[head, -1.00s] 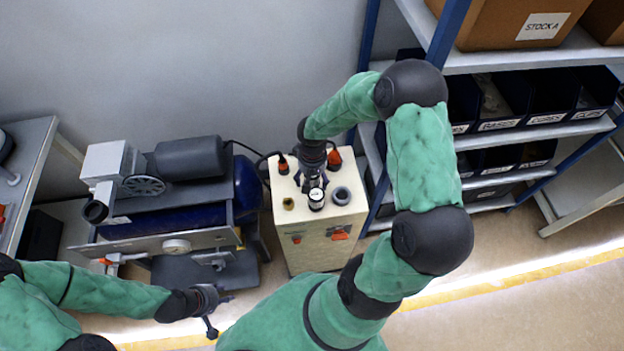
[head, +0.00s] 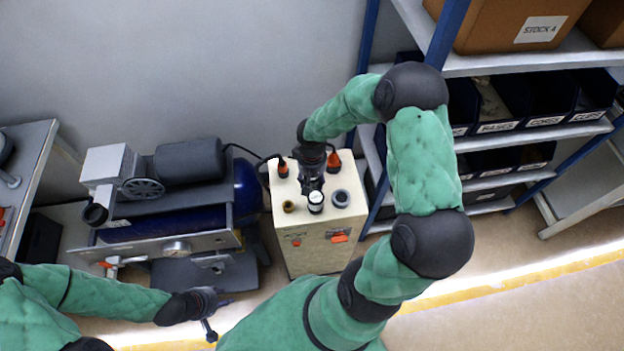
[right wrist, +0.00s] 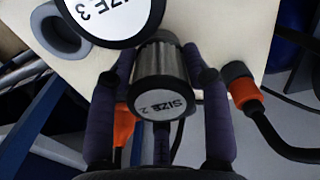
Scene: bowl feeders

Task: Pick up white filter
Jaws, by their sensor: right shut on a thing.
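In the right wrist view, a metal cylinder with a white "SIZE 2" end (right wrist: 160,103) sits between the dark purple fingers of my right gripper (right wrist: 160,76), which is shut on it. A larger black-rimmed piece with a white "SIZE 3" face (right wrist: 112,12) is just beyond. I cannot tell which piece is the white filter. In the head view, a dark piece with a white top (head: 316,198) stands on the cream cabinet (head: 315,238), just in front of my right gripper (head: 312,187). My left gripper (head: 217,314) is open and empty, low at left.
The cabinet top also carries a grey ring (head: 340,198), a brass fitting (head: 288,206) and two orange-collared plugs (head: 283,168) with cables. A compressor (head: 180,160) stands to the left. Shelves with dark bins (head: 545,95) stand to the right.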

